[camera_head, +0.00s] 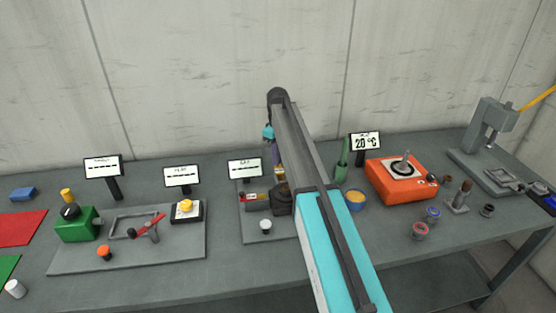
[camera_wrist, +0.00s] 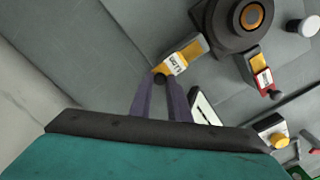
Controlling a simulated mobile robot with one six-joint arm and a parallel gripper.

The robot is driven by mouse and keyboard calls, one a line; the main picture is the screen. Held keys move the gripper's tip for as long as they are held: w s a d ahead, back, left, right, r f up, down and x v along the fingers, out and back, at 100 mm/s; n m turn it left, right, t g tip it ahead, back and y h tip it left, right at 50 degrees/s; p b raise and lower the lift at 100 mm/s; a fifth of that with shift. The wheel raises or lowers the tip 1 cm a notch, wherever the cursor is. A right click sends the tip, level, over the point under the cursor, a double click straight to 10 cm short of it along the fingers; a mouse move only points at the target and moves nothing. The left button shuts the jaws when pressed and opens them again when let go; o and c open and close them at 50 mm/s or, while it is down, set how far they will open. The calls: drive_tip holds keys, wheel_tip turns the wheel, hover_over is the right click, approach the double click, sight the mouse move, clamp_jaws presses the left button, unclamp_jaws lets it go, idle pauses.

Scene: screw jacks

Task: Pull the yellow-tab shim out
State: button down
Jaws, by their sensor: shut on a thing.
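In the wrist view, the yellow-tab shim (camera_wrist: 177,63) has a white label, yellow ends and a dark knob at its outer end. My gripper (camera_wrist: 160,82) is shut on that knob. The shim's inner end meets the rim of the round dark jack (camera_wrist: 222,33); I cannot tell how deep it sits. A second shim (camera_wrist: 263,77), with a red tab and black knob, sticks out of the jack's other side. In the head view, the jack (camera_head: 282,203) stands below my gripper (camera_head: 279,172), partly behind my arm; the held shim is hard to make out there.
A small white-topped knob (camera_head: 265,225) stands in front of the jack on its grey plate (camera_head: 262,238). A sign (camera_head: 245,168) stands behind.

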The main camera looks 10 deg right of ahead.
drive_tip(key=shift+w+r, duration=0.1)
drive_tip(key=shift+w, duration=0.15)
drive_tip(key=c, duration=1.7)
unclamp_jaws()
drive_tip(key=shift+o, duration=0.2)
wheel_tip(320, 180, up, 14)
drive_tip(key=b, duration=0.4)
drive_tip(key=shift+f, duration=0.25)
